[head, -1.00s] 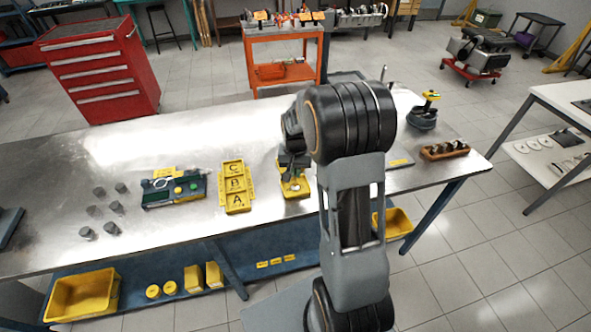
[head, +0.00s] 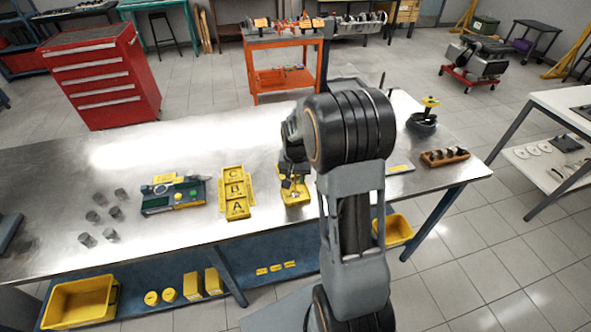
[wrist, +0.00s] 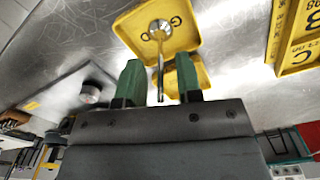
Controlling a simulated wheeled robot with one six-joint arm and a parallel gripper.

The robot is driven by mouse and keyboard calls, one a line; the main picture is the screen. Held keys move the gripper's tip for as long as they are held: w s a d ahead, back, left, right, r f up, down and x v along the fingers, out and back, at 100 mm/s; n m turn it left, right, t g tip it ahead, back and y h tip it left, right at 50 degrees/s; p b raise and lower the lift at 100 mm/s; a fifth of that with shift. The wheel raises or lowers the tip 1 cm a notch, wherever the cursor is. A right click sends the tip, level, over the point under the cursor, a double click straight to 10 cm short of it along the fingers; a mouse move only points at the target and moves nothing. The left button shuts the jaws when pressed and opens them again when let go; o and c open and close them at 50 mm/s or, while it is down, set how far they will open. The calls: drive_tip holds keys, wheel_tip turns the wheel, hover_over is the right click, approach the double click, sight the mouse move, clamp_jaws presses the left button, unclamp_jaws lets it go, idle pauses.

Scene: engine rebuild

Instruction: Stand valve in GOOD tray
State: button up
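The valve (wrist: 160,32) stands on its round head in a small yellow tray (wrist: 133,22), with its bare stem pointing up toward the wrist camera. Dark letters show on the tray floor, partly hidden by the valve. My gripper (wrist: 160,82) is over the tray, its two green fingers on either side of the stem with a visible gap on each side. In the head view, my gripper (head: 292,178) hangs over the yellow tray (head: 298,201), and my arm hides part of that area.
A yellow tray marked A, B, C (head: 236,208) lies to the left, with a tool holder (head: 172,195) and several grey cylinders (head: 95,216) beyond it. A wooden rack (head: 445,157) and a dark round fixture (head: 423,125) are to the right.

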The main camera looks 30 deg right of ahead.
wheel_tip(320, 180, up, 12)
drive_tip(key=shift+f+b, duration=0.2)
drive_tip(key=shift+b, duration=0.5)
drive_tip(key=s+a+r+n+t, duration=0.1)
drive_tip(key=s+a+n+t, duration=0.1)
drive_tip(key=s, duration=0.6)
drive_tip(key=s+a+r+n+t, duration=0.2)
drive_tip(key=s+a+n, duration=0.1)
drive_tip(key=s+a, duration=0.4)
drive_tip(key=shift+s+a+n+t, duration=0.15)
drive_tip(key=shift+s+n+t, duration=0.2)
drive_tip(key=shift+s, duration=0.3)
